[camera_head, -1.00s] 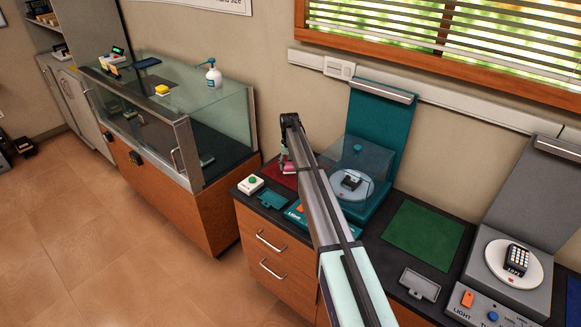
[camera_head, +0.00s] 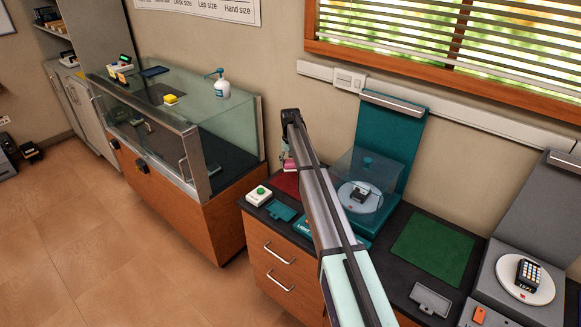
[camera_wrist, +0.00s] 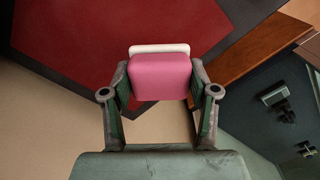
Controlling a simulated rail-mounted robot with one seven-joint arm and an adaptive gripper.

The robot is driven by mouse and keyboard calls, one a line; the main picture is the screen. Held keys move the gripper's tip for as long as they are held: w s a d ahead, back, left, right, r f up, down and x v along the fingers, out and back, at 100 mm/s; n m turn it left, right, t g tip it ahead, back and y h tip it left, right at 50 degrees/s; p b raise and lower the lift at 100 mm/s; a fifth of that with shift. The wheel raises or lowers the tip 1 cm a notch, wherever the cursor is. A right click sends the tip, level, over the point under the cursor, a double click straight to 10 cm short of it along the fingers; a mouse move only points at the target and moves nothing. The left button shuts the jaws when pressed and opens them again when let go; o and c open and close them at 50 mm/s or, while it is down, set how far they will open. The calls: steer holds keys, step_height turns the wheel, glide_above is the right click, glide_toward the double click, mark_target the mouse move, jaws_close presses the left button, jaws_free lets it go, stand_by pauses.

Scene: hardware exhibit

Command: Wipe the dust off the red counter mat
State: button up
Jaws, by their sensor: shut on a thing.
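The red counter mat (camera_head: 286,184) lies on the dark counter, left of the teal station and partly hidden by my arm. It also fills much of the upper left of the wrist view (camera_wrist: 90,50). My gripper (camera_wrist: 159,82) is shut on a pink block with a white edge, a wiping pad (camera_wrist: 161,78). In the head view, the pad (camera_head: 289,165) shows small beside my arm, over the mat's far side. I cannot tell whether it touches the mat. No dust is distinguishable on the visible part of the mat.
A white box with a green button (camera_head: 258,195) and a teal tray (camera_head: 281,211) sit before the mat. The teal station with a clear cover (camera_head: 368,180) stands to its right. A glass display case (camera_head: 188,130) stands left. A green mat (camera_head: 433,249) lies bare farther right.

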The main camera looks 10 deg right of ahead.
steer(key=shift+r+p, duration=0.3)
steer(key=shift+r, duration=0.95)
steer(key=shift+s, duration=0.1)
